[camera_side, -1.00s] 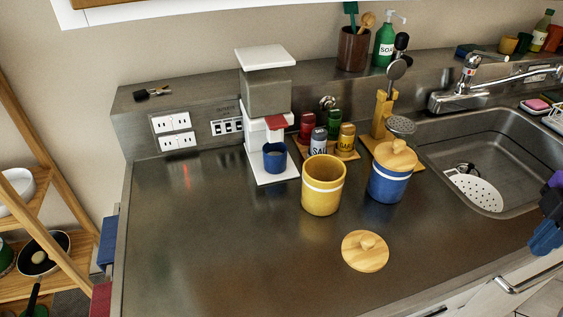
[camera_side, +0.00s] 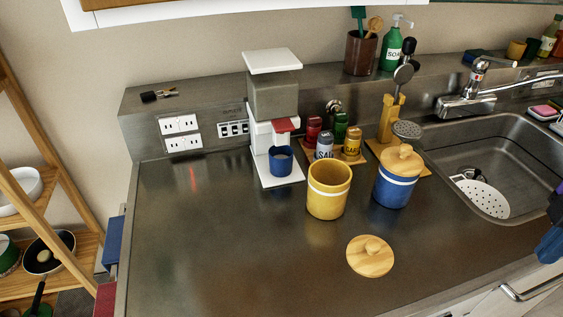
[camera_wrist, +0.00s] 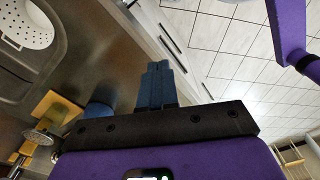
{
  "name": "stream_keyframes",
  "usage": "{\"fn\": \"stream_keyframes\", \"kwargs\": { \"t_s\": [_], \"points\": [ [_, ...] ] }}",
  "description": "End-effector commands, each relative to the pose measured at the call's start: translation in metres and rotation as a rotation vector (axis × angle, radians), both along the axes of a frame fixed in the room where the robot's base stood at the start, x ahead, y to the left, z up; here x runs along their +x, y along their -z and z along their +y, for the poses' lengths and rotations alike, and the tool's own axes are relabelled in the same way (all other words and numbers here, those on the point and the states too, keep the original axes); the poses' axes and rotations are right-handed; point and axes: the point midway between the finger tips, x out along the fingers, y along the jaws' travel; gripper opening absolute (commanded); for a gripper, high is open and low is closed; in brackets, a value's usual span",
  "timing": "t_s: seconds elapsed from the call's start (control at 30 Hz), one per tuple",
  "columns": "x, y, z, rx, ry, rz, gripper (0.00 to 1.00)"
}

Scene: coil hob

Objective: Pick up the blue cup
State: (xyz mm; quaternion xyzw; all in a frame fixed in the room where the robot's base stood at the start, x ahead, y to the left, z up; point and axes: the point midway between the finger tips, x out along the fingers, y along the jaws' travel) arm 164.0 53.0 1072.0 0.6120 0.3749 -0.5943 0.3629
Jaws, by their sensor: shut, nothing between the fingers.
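The blue cup (camera_side: 281,161) is small and stands upright on the white base of the coffee machine (camera_side: 273,98), under its red part. The cup is not recognisable in the wrist view. My gripper (camera_side: 551,243) shows only in part at the right edge of the side view, in front of the sink and far from the cup. In the wrist view my gripper's blue fingers (camera_wrist: 157,70) are together, with nothing between them.
A yellow canister (camera_side: 328,192) and a blue canister with a wooden lid (camera_side: 396,190) stand right of the cup. A loose wooden lid (camera_side: 370,262) lies in front. Spice jars (camera_side: 352,143) stand behind. The left counter (camera_side: 200,240) is clear.

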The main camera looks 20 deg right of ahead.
Motion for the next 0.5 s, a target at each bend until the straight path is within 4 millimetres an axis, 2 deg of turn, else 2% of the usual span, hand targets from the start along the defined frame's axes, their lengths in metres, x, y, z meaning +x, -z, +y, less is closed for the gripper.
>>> {"fn": "stream_keyframes", "kwargs": {
  "t_s": [0.03, 0.2, 0.3, 0.5],
  "points": [
    [0.0000, 0.0000, 0.0000, 0.000, 0.000, 0.000, 0.07],
    [0.0000, 0.0000, 0.0000, 0.000, 0.000, 0.000, 0.62],
    [0.0000, 0.0000, 0.0000, 0.000, 0.000, 0.000, 0.91],
    [0.0000, 0.0000, 0.0000, 0.000, 0.000, 0.000, 0.91]
  ]
}}
